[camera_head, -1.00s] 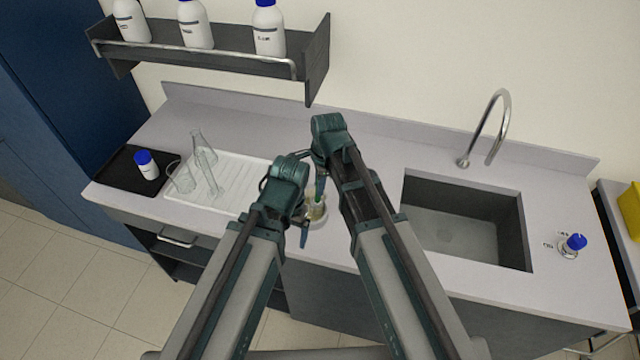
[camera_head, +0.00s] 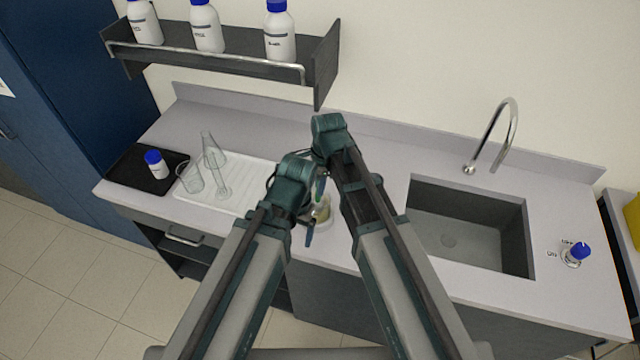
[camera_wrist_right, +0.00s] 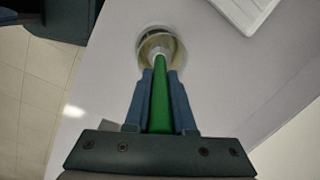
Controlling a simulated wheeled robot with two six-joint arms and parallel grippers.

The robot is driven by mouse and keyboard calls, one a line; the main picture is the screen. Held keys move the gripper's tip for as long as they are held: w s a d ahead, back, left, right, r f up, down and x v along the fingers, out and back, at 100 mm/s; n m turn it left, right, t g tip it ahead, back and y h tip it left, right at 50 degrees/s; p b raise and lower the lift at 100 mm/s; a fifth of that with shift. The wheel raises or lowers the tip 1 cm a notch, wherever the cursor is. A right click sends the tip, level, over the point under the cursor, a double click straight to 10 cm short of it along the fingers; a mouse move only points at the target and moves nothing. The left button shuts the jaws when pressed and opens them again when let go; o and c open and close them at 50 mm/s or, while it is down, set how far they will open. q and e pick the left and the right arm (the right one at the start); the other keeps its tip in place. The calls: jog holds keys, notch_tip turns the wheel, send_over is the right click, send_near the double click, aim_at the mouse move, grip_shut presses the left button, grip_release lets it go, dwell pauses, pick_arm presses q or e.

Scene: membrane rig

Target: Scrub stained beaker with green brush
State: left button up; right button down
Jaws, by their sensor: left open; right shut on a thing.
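The stained beaker (camera_head: 323,212), with a yellowish-brown tint, stands on the counter between my two arms, partly hidden by my left gripper. In the right wrist view the beaker (camera_wrist_right: 158,45) is seen from above. My right gripper (camera_wrist_right: 161,78) is shut on the green brush (camera_wrist_right: 160,105), whose far end reaches into the beaker's mouth. In the head view only a bit of the green brush (camera_head: 319,189) shows. My left gripper (camera_head: 308,226) is open beside the beaker, on its left; whether its fingers touch the glass is hidden.
A white drying rack (camera_head: 247,190) with glassware stands to the left, beside a black tray (camera_head: 127,179) with a blue-capped bottle (camera_head: 155,164). The sink (camera_head: 470,224) and tap (camera_head: 509,130) are to the right. A bottle shelf (camera_head: 210,62) hangs above.

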notch_tip(320, 180, up, 9)
jog(key=p, duration=0.8)
jog(key=shift+r+p, duration=0.2)
jog(key=shift+p, duration=0.15)
notch_tip(320, 180, up, 4)
jog(key=p, duration=0.4)
jog(key=shift+r, duration=0.25)
jog(key=shift+r+p, duration=0.8)
jog(key=shift+p, duration=0.25)
jog(key=shift+f, duration=0.1)
notch_tip(320, 180, down, 17)
jog(key=b, duration=1.6)
jog(key=shift+r+b, duration=0.2)
jog(key=shift+b, duration=0.2)
jog(key=shift+f+b, duration=0.55)
jog(key=shift+w, duration=0.1)
